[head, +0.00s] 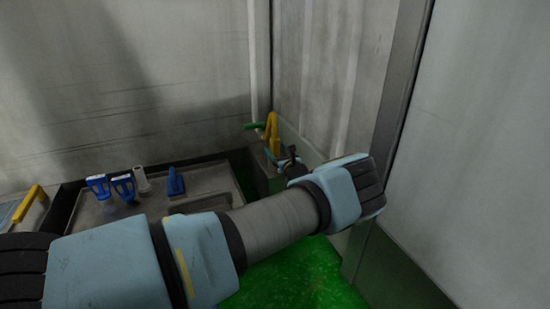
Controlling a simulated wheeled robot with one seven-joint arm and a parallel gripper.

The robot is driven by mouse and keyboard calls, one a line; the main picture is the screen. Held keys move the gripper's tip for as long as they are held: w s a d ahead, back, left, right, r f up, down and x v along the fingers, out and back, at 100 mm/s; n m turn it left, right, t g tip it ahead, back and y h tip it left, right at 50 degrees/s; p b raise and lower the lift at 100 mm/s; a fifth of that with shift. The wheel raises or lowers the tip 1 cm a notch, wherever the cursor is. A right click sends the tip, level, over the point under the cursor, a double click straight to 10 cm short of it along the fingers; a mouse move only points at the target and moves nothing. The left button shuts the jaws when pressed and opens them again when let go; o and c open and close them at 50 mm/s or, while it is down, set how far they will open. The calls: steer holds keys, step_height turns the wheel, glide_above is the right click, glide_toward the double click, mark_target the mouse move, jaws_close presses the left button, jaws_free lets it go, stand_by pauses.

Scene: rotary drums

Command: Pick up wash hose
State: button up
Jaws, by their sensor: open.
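A yellow upright piece (272,132) with a green bar (255,126) at its upper left stands in the back corner; it looks like the wash hose, but its shape is small and partly hidden. My gripper (281,157) is small and dark beyond my wrist, right at the lower part of the yellow piece. It is open. I cannot tell whether its fingers are around the yellow piece, touching it or just in front of it. My wrist and forearm hide what lies below.
A grey metal counter (215,180) at left holds blue-handled tools (123,188), a pale cylinder (142,179) and a blue piece (175,182). A yellow handle (28,204) is at far left. Pale walls close in behind and at right. Green floor (300,275) shows below my arm.

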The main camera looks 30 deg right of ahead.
steer(key=w+b, duration=0.2)
steer(key=w, duration=0.1)
steer(key=w+d+f+b, duration=0.1)
steer(key=w, duration=0.1)
steer(key=shift+w+f+b, duration=0.1)
steer(key=shift+b, duration=0.3)
steer(key=shift+w, duration=0.45)
steer(key=shift+r, duration=0.2)
jaws_close()
